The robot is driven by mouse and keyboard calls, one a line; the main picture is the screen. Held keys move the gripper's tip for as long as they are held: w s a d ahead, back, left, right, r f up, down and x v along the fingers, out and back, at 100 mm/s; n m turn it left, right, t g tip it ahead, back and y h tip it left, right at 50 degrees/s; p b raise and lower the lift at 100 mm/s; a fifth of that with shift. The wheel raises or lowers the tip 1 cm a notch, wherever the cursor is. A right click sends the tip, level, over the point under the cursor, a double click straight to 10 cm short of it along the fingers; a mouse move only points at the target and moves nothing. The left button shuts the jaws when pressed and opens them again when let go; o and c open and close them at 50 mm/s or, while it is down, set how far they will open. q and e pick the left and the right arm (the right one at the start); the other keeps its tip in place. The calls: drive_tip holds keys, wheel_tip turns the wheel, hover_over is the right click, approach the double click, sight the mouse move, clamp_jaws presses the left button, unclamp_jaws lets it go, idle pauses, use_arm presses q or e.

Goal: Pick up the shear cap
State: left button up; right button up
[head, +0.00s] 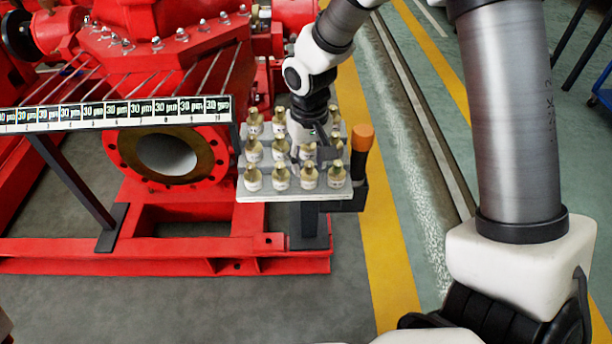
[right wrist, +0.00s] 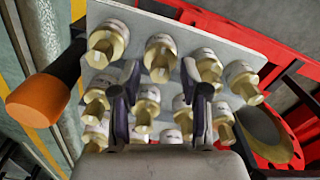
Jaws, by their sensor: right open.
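Several alike pieces with white labelled bodies and beige faceted tops stand in rows on a light grey plate (head: 290,196). I cannot tell which one the task calls the shear cap; one front piece (head: 252,179) stands at the plate's left corner. My right gripper (head: 314,145) points down over the rows and hides some pieces. In the right wrist view its two dark fingers (right wrist: 160,88) are spread, with a beige-topped piece (right wrist: 147,103) between them, nearer the left finger. No grip on it shows. The plate also shows in the right wrist view (right wrist: 225,42). My left gripper is out of view.
An orange-topped handle (head: 361,138) stands upright in a black holder at the plate's right edge. A strip of "30 µm" labels (head: 130,110) on a black frame runs left of the plate. The red pumpset (head: 170,60) stands behind. Open floor lies right, beyond a yellow line.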

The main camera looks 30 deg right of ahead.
sight(309, 164)
wheel_tip(309, 164, down, 4)
drive_tip(key=shift+r+b, duration=0.1)
drive_tip(key=shift+b, duration=0.7)
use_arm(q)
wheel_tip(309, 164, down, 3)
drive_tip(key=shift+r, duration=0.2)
use_arm(e)
drive_tip(key=shift+r, duration=0.1)
drive_tip(key=shift+c, duration=0.7)
drive_tip(key=c, duration=0.6)
